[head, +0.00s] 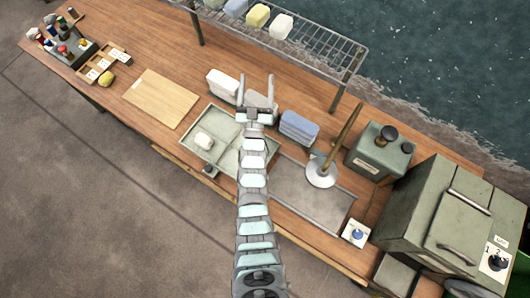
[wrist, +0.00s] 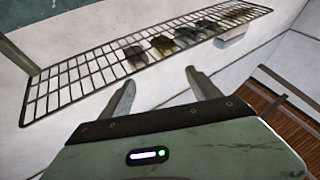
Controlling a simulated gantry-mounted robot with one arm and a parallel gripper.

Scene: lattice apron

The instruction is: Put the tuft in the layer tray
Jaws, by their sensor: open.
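The layer tray appears to be the shallow pale green divided tray (head: 222,119) on the bench in the head view. A small white lump (head: 204,141) lies in its left compartment. I cannot tell for certain which thing is the tuft. A white block (head: 222,83), a grey block (head: 259,100) partly hidden by my gripper, and a blue block (head: 298,127) stand in a row behind the tray. My gripper (head: 256,84) is open above this row, its fingers pointing to the back. The wrist view shows its fingers (wrist: 158,80) apart with nothing between them.
A wire rack (head: 310,50) with several soft-looking blocks overhangs the bench's back edge; it also shows in the wrist view (wrist: 100,75). A wooden board (head: 160,98) lies left. A round-based tool (head: 321,172), a green canister (head: 379,150) and a large green machine (head: 440,220) stand right.

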